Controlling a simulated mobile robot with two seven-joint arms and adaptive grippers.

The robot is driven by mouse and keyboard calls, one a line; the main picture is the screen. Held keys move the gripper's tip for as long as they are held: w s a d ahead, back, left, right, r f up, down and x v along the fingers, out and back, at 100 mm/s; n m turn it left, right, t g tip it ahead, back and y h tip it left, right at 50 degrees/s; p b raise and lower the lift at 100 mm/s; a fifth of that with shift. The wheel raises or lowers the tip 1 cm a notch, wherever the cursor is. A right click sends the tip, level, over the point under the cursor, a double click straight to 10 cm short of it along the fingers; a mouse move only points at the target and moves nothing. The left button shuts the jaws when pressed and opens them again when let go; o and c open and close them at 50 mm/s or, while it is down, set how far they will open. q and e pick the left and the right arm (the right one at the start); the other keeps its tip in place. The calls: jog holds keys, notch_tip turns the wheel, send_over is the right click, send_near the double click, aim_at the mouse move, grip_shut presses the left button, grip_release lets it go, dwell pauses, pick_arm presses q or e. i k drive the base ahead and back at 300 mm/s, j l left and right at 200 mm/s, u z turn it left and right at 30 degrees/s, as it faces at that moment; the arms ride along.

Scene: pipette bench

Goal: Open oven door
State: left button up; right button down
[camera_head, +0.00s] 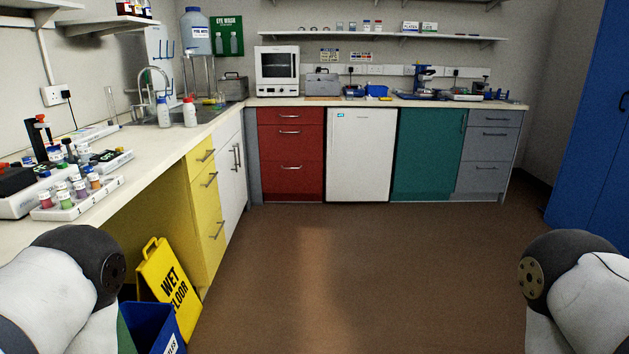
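The oven (277,70) is a white box with a dark window in its door. It stands on the back counter above the red drawers, and its door looks shut. Its handle is too small to make out clearly. Parts of my two arms show at the lower left and lower right corners, far from the oven. Neither gripper is in view.
Brown floor (360,260) is clear between me and the back cabinets. A yellow wet floor sign (168,285) and a blue bin (150,328) stand at the lower left. The left counter (135,140) holds vials and bottles. A blue cabinet (595,130) stands at right.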

aim_at(258, 50)
jog(key=i, duration=2.5)
